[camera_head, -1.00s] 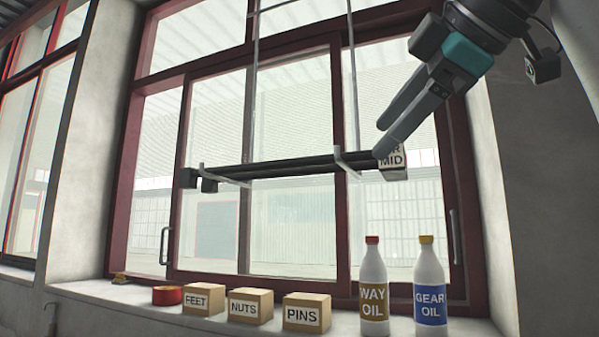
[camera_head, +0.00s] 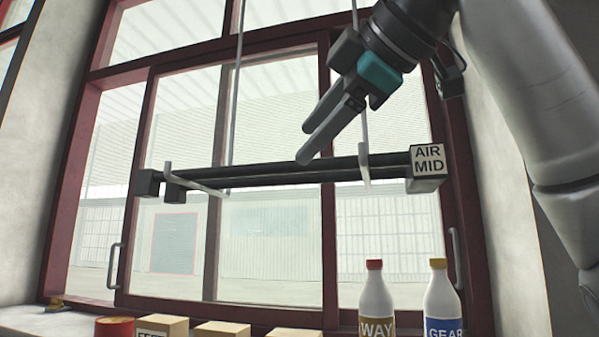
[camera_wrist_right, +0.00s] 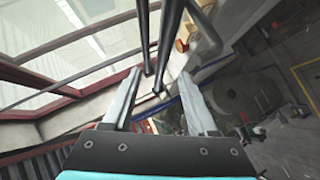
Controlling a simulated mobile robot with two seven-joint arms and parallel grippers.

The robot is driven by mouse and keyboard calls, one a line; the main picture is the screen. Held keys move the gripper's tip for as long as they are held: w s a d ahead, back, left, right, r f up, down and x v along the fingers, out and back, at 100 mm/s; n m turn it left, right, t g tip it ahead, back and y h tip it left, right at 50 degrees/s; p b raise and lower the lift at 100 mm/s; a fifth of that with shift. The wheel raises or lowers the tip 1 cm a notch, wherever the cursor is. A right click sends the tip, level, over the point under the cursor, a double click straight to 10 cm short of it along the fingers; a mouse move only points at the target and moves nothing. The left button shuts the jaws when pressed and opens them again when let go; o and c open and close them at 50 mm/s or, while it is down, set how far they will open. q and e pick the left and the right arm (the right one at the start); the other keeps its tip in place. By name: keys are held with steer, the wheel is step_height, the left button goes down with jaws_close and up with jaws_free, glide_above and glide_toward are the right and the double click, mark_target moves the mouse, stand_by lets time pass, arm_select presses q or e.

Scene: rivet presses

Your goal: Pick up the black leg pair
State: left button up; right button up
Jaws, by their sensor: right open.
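The black leg pair (camera_head: 270,174) is two long dark parallel bars with block ends, lying level across two hanging hooks in front of the window. Its right end carries a white label reading AIR MID. My right gripper (camera_head: 304,146) is at the pair's middle, its fingers pointing down and left, the lower fingertip at or just in front of the upper bar. In the right wrist view, the fingers (camera_wrist_right: 163,100) are spread apart and the dark bars (camera_wrist_right: 155,45) run between or beyond them. I cannot tell whether they touch. My left gripper is not in view.
The left hook (camera_head: 196,184) and right hook (camera_head: 364,165) hang on thin rods. On the sill below stand a WAY OIL bottle (camera_head: 376,300), a GEAR OIL bottle (camera_head: 441,300), several small boxes (camera_head: 163,326) and a red tin (camera_head: 114,327).

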mark_target(286, 162)
steer(key=shift+x, duration=0.95)
steer(key=p+x, duration=0.1)
steer(key=x, duration=0.2)
steer(key=shift+w+a+f+p, duration=0.15)
steer(key=shift+a+f+p, duration=0.05)
steer(key=shift+a+p, duration=0.1)
steer(key=shift+w+a+f, duration=0.2)
steer(key=shift+w, duration=0.1)
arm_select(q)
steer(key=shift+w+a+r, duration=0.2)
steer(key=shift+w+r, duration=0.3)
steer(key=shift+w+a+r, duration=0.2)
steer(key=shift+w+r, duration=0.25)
arm_select(e)
jaws_close()
steer(key=shift+r, duration=0.1)
